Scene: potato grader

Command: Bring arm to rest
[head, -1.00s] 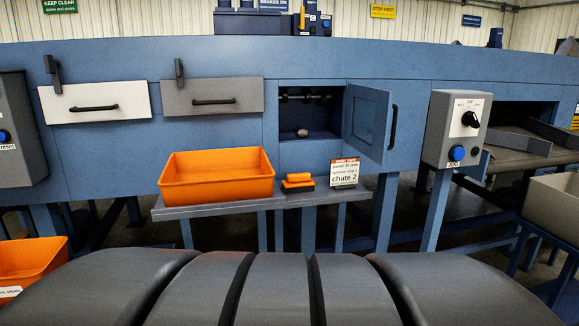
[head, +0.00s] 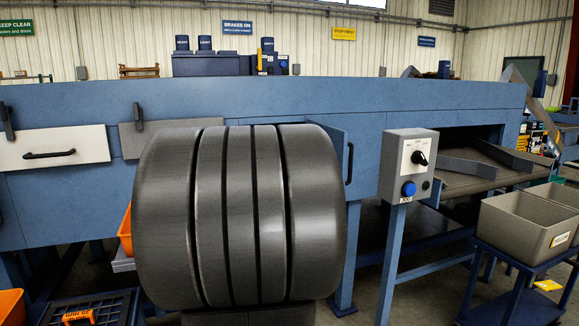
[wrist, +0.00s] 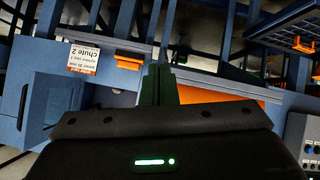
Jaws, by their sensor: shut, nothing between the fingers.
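My gripper (wrist: 158,72) shows in the wrist view with its fingers together and nothing between them. The wrist picture is upside down. The fingers overlap the shelf edge in the picture, near a small orange brush-like item (wrist: 129,62) and the chute 2 card (wrist: 83,58). An orange tray (wrist: 235,95) is partly hidden behind the gripper. In the head view my dark ribbed arm stands upright in front of the blue machine (head: 270,100) and hides the open compartment and most of the shelf. The gripper itself is not visible there.
The grey control box (head: 408,165) with a blue button stands right of my arm. A beige bin (head: 525,228) sits on a blue cart at the right. An orange bin (head: 10,306) is at lower left. The open door (head: 341,150) shows just beyond my arm.

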